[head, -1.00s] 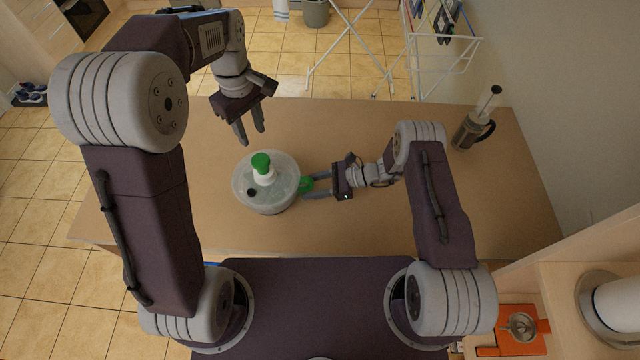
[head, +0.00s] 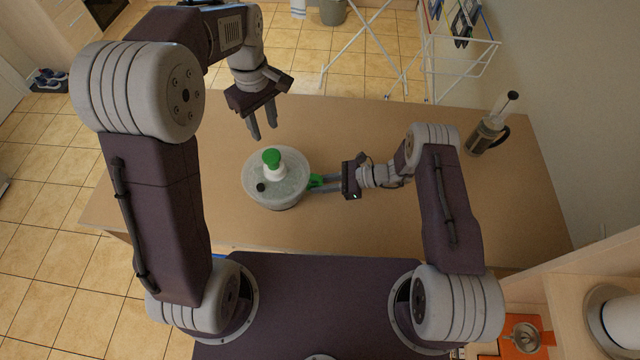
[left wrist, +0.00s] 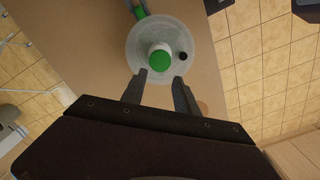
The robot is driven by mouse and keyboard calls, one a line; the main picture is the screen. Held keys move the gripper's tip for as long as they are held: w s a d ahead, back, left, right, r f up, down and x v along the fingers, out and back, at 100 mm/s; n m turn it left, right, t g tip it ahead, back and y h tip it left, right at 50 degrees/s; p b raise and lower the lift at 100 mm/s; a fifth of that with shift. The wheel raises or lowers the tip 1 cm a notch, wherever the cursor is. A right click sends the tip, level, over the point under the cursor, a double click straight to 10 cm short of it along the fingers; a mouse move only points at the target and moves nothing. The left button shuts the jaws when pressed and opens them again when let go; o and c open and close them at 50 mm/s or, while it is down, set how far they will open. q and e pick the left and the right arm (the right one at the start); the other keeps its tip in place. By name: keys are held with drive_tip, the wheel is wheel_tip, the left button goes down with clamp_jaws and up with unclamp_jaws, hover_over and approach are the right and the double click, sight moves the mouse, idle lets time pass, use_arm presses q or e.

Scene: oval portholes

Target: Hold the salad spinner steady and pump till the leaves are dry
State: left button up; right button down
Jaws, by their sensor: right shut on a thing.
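The salad spinner (head: 290,193) stands upright on the table, a round translucent bowl and lid with a white pump post topped by a green knob (head: 271,157). A green handle (head: 317,181) sticks out from its right side. My right gripper (head: 326,183) is shut on that handle. My left gripper (head: 263,134) is open and empty, above and behind the spinner, pointing down, apart from the knob. In the left wrist view the green knob (left wrist: 159,61) shows just beyond the two fingertips. Leaves inside cannot be made out.
The brown table (head: 400,235) is mostly clear around the spinner. A French press (head: 489,125) stands at the far right of the table. A white drying rack (head: 450,60) and a grey bin (head: 333,11) stand on the floor behind. Orange item (head: 524,337) lies at lower right.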

sight(271, 154)
idle(0.8)
use_arm(q)
drive_tip(key=shift+f+n, duration=0.25)
drive_tip(key=shift+n, duration=0.15)
drive_tip(key=c, duration=0.7)
drive_tip(key=shift+f+n, duration=0.2)
drive_tip(key=shift+n, duration=0.1)
clamp_jaws()
drive_tip(key=shift+f, duration=3.3)
